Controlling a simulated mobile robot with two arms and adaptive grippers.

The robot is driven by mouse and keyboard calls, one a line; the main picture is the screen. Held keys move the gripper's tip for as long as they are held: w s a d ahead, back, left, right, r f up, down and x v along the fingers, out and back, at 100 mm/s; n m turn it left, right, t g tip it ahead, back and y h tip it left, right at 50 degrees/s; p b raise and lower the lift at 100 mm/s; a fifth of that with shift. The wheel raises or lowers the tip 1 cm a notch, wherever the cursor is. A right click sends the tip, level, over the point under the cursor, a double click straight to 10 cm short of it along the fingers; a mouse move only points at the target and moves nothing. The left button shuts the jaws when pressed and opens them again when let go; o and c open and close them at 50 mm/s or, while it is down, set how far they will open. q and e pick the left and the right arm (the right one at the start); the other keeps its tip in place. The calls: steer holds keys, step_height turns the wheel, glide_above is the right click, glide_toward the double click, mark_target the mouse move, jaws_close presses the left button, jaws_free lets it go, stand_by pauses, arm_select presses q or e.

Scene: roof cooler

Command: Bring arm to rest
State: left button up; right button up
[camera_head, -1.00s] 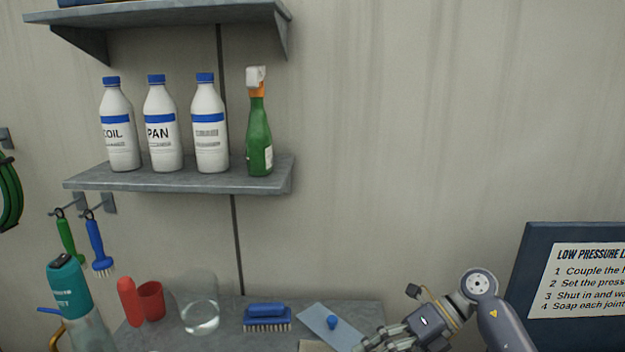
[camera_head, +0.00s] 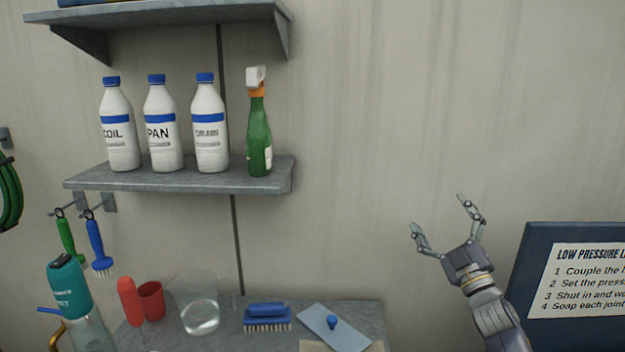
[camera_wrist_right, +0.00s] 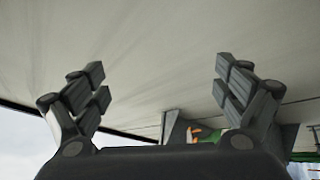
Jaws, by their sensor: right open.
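My right gripper (camera_head: 440,222) is open and empty, raised in front of the bare wall at the right of the head view, fingers pointing up. It is right of the workbench (camera_head: 373,318) and left of the blue-framed sign. In the right wrist view its two fingers (camera_wrist_right: 160,95) stand wide apart with nothing between them. My left gripper is not in view.
A shelf (camera_head: 180,180) holds several bottles, among them a green spray bottle (camera_head: 258,138). A blue brush (camera_head: 267,318), a clear jar (camera_head: 200,312) and a red cup (camera_head: 151,300) stand on the bench. The sign (camera_head: 585,285) is close to my right arm.

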steer(key=w+d+f+m+g+h, duration=0.3)
steer(key=d+f+m+h, duration=0.35)
steer(key=f+m, duration=0.2)
step_height(320, 180, down, 10)
steer(key=m+g+b, duration=0.1)
steer(key=g, duration=0.1)
steer(key=s+a+f+g+b, duration=0.15)
steer(key=s+f, duration=0.45)
steer(key=f, duration=0.7)
steer(key=s+a+f+g+b, duration=0.1)
steer(key=s+f+g, duration=0.35)
steer(key=f, duration=0.85)
steer(key=s+a+f+g+b, duration=0.15)
steer(key=s+f, duration=0.55)
steer(key=f, duration=0.7)
steer(key=s+a+f+g+b, duration=0.1)
steer(key=s+a+f+g, duration=0.1)
steer(key=s+f, duration=0.9)
steer(key=s+a+f+g+b, duration=0.1)
steer(key=s+a+f+g, duration=0.15)
steer(key=s+f, duration=0.85)
steer(key=s+a+f+g+b, duration=0.1)
steer(key=s+f+g, duration=0.1)
steer(key=s, duration=1.2)
steer(key=s+a+f+m+g+b, duration=0.1)
steer(key=s+f, duration=0.4)
steer(key=s, duration=1)
steer(key=shift+s+a+f+g, duration=0.3)
steer(key=shift+a+g, duration=0.35)
steer(key=shift+g, duration=0.35)
